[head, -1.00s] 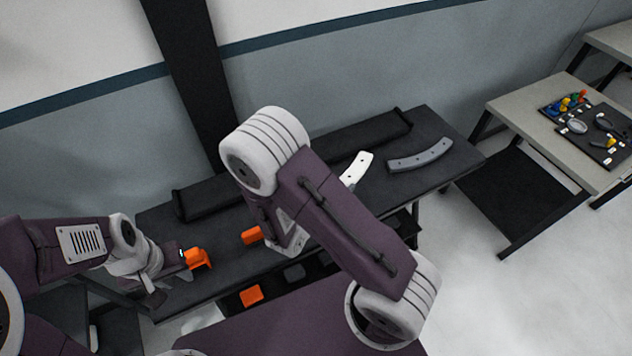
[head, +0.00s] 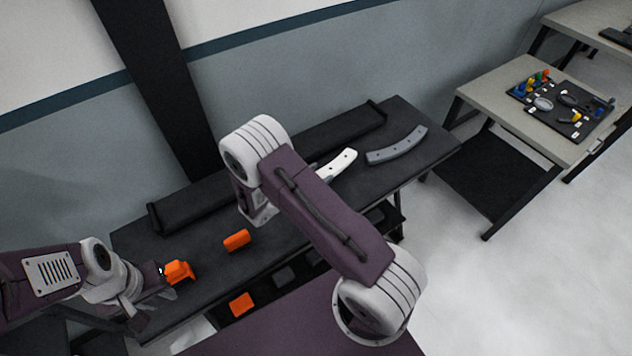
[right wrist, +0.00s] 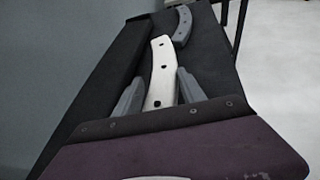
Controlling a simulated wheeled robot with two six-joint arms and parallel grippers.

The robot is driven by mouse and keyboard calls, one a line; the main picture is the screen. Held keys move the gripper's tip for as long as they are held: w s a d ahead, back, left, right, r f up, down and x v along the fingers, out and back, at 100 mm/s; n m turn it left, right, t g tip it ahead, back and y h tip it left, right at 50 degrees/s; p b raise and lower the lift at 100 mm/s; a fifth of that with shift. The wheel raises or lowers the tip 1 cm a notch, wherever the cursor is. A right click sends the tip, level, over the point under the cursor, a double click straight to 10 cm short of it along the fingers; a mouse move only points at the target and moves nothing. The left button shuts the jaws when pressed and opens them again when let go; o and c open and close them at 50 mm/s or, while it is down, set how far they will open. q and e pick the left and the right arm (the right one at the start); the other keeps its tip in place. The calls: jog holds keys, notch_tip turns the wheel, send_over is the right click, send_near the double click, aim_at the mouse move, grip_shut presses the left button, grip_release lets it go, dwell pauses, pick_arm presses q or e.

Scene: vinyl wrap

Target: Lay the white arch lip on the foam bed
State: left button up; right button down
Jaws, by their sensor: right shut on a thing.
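The white arch lip (head: 342,163) is a curved white strip with dark holes, partly hidden by my right arm in the head view. In the right wrist view the white arch lip (right wrist: 161,62) runs between the two grey fingers of my right gripper (right wrist: 159,80), which is shut on it. In the head view my right gripper is hidden behind its arm. The dark bench top (head: 208,228) lies below; I cannot tell a separate foam bed from it. My left gripper (head: 158,278) is at the bench's left end, against an orange piece (head: 179,271); its grip is unclear.
A grey arch strip (head: 397,146) lies just beyond the white lip. An orange block (head: 237,240) lies on the bench. A side table (head: 478,92) with a tool board stands at the right.

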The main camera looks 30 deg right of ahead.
jog(key=shift+w+a+f, duration=0.15)
jog(key=shift+w, duration=0.05)
jog(key=shift+f, duration=2.15)
jog(key=c, duration=0.7)
grip_release()
jog(key=shift+r, duration=0.1)
